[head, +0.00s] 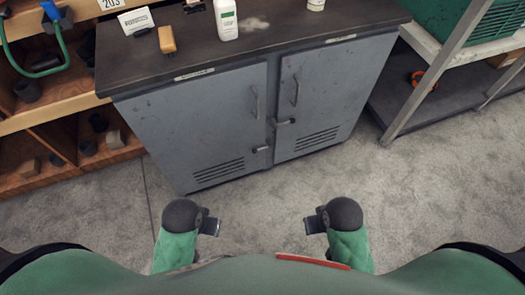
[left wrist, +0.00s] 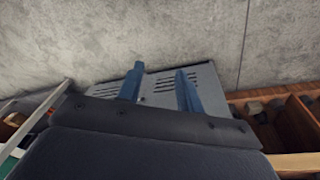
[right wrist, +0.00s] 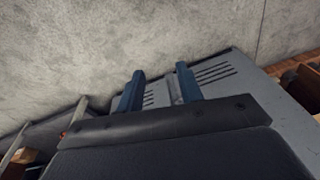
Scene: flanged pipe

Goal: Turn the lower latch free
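A grey two-door cabinet (head: 205,120) stands ahead in the head view. The lower latch (head: 262,149) is a small dark-ended lever low at the seam between the doors. Another latch (head: 285,121) sits higher, on the right door. My left gripper (head: 212,226) and right gripper (head: 314,225) are in front of the cabinet, apart from it and from both latches. In the left wrist view the left gripper (left wrist: 158,80) has its blue fingers spread with nothing between them. The right gripper (right wrist: 158,84) is likewise open and empty in the right wrist view.
The dark cabinet top (head: 300,30) holds a white bottle (head: 227,20), an orange-brown block (head: 167,40) and a card (head: 136,21). Wooden shelves (head: 60,120) stand left, and a metal rack (head: 430,80) right. The grey floor before the cabinet is clear.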

